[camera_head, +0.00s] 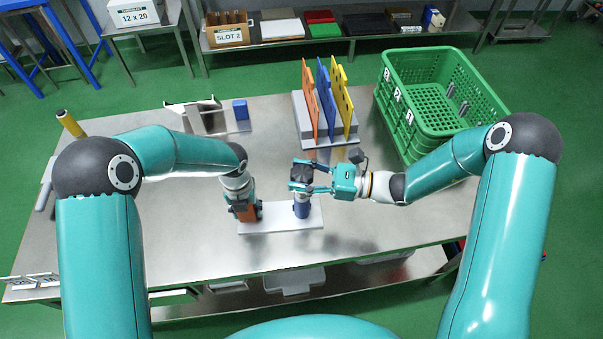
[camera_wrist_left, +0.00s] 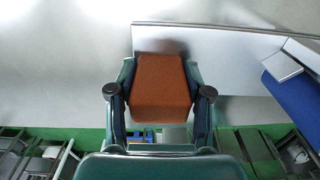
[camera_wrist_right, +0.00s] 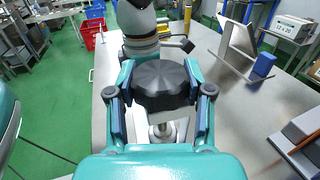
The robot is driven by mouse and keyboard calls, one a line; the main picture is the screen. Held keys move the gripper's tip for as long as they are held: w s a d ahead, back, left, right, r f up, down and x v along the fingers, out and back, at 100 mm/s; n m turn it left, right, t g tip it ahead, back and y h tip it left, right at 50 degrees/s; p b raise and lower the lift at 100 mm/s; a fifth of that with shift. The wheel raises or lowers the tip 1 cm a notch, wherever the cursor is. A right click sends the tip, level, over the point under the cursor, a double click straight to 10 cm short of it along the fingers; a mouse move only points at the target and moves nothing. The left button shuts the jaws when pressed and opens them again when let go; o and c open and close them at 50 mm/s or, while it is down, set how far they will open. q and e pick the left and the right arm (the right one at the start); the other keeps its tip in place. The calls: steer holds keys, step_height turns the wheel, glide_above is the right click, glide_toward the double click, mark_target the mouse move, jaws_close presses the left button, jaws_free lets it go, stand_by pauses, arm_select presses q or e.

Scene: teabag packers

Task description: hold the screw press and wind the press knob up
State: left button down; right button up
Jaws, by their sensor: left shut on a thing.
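The screw press stands on a pale base plate (camera_head: 280,222) near the table's front, with an orange block (camera_head: 251,214) on its left and a blue column (camera_head: 302,210) on its right. A dark faceted press knob (camera_head: 301,173) tops the column. My left gripper (camera_head: 244,211) is shut on the orange block, which sits between its fingers in the left wrist view (camera_wrist_left: 160,88). My right gripper (camera_head: 297,176) comes in from the right, its fingers on either side of the knob. In the right wrist view the knob (camera_wrist_right: 160,84) lies between the pads; whether both press on it is unclear.
Behind the press stands a grey rack (camera_head: 322,137) with orange, blue and yellow upright boards. A green crate (camera_head: 400,122) is at the back right. A metal stand (camera_head: 197,118) and a small blue block (camera_head: 240,109) are at the back left. The table's front right is clear.

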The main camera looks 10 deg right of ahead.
steer(key=c, duration=0.5)
steer(key=shift+n+g, duration=0.5)
steer(key=shift+g, duration=0.1)
steer(key=n+g, duration=0.2)
steer(key=g, duration=0.1)
steer(key=n+g, duration=0.2)
steer(key=g, duration=0.2)
steer(key=shift+w+n+y, duration=0.1)
steer(key=shift+n+y, duration=0.2)
steer(key=shift+y, duration=0.1)
steer(key=n+g+h, duration=0.1)
steer(key=n+g, duration=0.1)
steer(key=g, duration=0.1)
steer(key=n+g+h, duration=0.1)
steer(key=n+g, duration=0.2)
steer(key=g, duration=0.1)
steer(key=shift+g+h, duration=0.3)
steer(key=shift+h, duration=0.1)
steer(key=shift+g, duration=0.3)
steer(key=o, duration=1.2)
steer(key=shift+r, duration=0.1)
